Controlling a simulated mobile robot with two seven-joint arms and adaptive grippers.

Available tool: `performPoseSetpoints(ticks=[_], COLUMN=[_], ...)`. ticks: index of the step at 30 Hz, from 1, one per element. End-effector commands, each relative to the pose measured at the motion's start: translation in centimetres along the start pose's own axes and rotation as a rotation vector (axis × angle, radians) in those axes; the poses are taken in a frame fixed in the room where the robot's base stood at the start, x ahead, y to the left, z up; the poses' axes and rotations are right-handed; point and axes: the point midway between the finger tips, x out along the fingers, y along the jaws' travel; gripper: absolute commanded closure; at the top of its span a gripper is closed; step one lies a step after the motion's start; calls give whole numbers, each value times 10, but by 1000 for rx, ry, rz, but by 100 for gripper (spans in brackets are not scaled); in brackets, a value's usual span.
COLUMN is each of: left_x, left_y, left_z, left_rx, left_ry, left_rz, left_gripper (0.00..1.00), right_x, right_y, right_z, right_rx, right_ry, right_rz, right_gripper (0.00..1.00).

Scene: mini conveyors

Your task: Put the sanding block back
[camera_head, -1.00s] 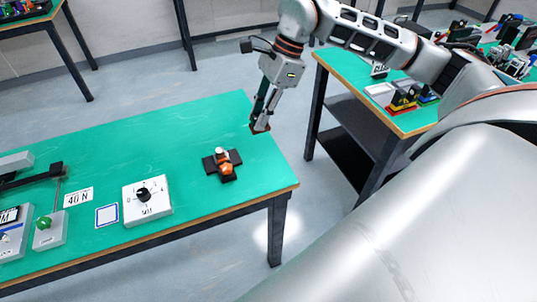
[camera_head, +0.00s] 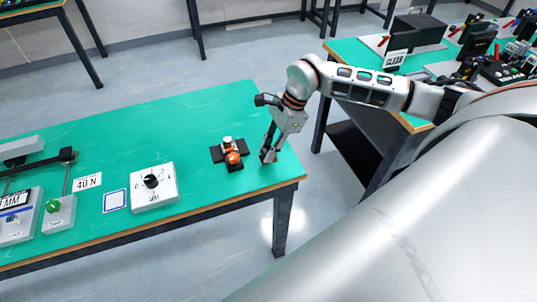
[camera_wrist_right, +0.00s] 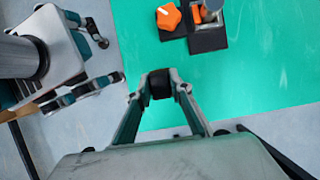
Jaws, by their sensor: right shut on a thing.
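My right gripper (camera_head: 268,156) is low over the right end of the green table, just right of the dark fixture. In the right wrist view its fingertips (camera_wrist_right: 160,86) are closed on a small dark block, which I take as the sanding block (camera_wrist_right: 160,84). The block is mostly hidden by the fingers in the head view. I cannot tell whether it touches the table. A second gripper, my left one (camera_wrist_right: 110,60), shows at the left of the wrist view. Its fingers stand apart and empty. It is not in the head view.
The dark fixture with an orange knob (camera_head: 233,157) is close left of my right gripper. A dial box (camera_head: 153,187), a blue-framed card (camera_head: 115,200) and a 40 N sign (camera_head: 87,182) are farther left. Another table with a CLEAR sign (camera_head: 395,59) is at the right.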

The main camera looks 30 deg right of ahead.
Motion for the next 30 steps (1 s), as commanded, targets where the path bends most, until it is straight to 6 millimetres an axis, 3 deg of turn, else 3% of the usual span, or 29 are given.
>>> performPoseSetpoints(ticks=[4, 16, 17, 18, 19, 30], left_x=[0, 2, 2, 1, 1, 1], left_y=[0, -1, -1, -1, -1, -1], left_z=[-1, -2, -2, -2, -2, -3], left_rx=[0, 0, 0, 0, 0, 1], left_ry=[2, 7, 7, 7, 7, 5], left_rz=[-1, -2, -2, -2, -2, -2], left_gripper=[60, 60, 60, 60, 60, 60], right_x=[20, 25, 25, 24, 24, 22], right_y=[0, 0, 0, 0, 0, 0], right_z=[-8, -10, -11, -10, -10, -9], right_rx=[1, 0, 0, 0, 0, 0], right_ry=[-1, 0, 0, 0, 0, 0], right_rz=[2, 1, 1, 1, 1, 0], right_gripper=[100, 100, 77, 67, 63, 63])
